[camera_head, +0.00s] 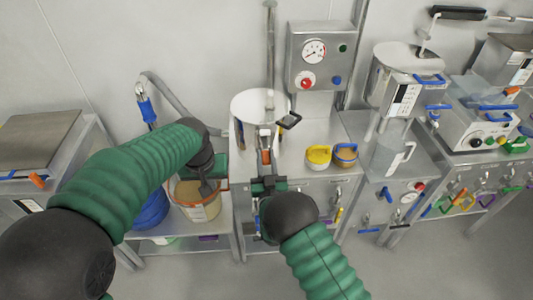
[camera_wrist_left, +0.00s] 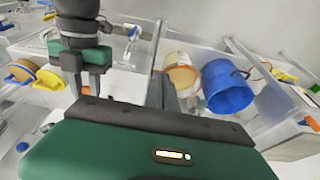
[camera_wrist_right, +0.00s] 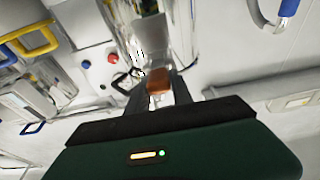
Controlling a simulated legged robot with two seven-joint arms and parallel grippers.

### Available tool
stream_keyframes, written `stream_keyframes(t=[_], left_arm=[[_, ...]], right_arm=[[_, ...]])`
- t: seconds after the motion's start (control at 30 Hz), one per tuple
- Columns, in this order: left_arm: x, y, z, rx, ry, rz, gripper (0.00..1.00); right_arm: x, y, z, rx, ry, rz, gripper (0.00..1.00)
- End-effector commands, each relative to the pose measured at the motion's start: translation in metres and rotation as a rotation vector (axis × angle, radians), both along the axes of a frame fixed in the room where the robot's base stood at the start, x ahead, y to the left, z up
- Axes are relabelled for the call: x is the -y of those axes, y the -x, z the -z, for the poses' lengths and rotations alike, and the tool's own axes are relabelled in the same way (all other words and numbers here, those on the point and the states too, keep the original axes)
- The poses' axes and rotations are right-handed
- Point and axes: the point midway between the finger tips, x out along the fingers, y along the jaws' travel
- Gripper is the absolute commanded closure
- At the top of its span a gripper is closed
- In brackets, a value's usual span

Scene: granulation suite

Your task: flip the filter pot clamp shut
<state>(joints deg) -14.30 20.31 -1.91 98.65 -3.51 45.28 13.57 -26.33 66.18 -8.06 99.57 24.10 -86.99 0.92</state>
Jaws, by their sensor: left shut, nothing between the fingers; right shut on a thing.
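The filter pot (camera_head: 250,103) stands on the steel bench in the middle of the head view, with a pale round top and a metal column rising behind it. The clamp's orange tab (camera_head: 266,157) is at the pot's front. My right gripper (camera_head: 268,178) is just in front of the pot, shut on this orange tab, which shows between its fingers in the right wrist view (camera_wrist_right: 158,80). My left gripper (camera_head: 212,182) is shut and empty, left of the pot and over a tan-filled bucket. Its fingers show in the left wrist view (camera_wrist_left: 168,95). The clamp's far end is hard to make out.
The tan-filled bucket (camera_head: 200,211) stands on a low cart beside a blue one (camera_head: 151,210). A black handle (camera_head: 289,121) sticks out at the pot's right. Yellow (camera_head: 318,156) and brown-topped (camera_head: 345,155) jars stand right of it. A gauge box (camera_head: 318,55) is behind.

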Motion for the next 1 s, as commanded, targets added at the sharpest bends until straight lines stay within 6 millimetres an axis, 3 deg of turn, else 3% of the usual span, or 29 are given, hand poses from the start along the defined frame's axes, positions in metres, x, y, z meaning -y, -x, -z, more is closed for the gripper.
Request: stream_keyframes(t=[0.1, 0.2, 0.4, 0.53, 0.73, 1.0], left_arm=[[0.047, -0.042, -0.028, 0.025, -0.002, 0.005, 1.0], [0.086, -0.065, -0.052, 0.045, -0.005, 0.001, 1.0], [0.145, -0.081, -0.086, 0.079, -0.003, -0.012, 1.0], [0.161, -0.082, -0.095, 0.09, -0.001, -0.019, 1.0], [0.162, -0.089, -0.078, 0.089, -0.003, -0.021, 1.0], [0.162, -0.11, -0.023, 0.089, -0.002, -0.021, 1.0]], right_arm=[[-0.001, 0.0, 0.002, -0.005, -0.001, -0.002, 1.0], [-0.001, 0.001, 0.002, -0.005, -0.001, -0.002, 1.0], [-0.001, 0.001, 0.002, -0.005, -0.001, -0.002, 1.0], [0.0, 0.001, 0.002, -0.005, -0.001, -0.002, 1.0], [0.0, 0.001, 0.002, -0.006, 0.0, -0.002, 1.0], [0.0, 0.001, 0.002, -0.006, 0.0, -0.001, 1.0]])
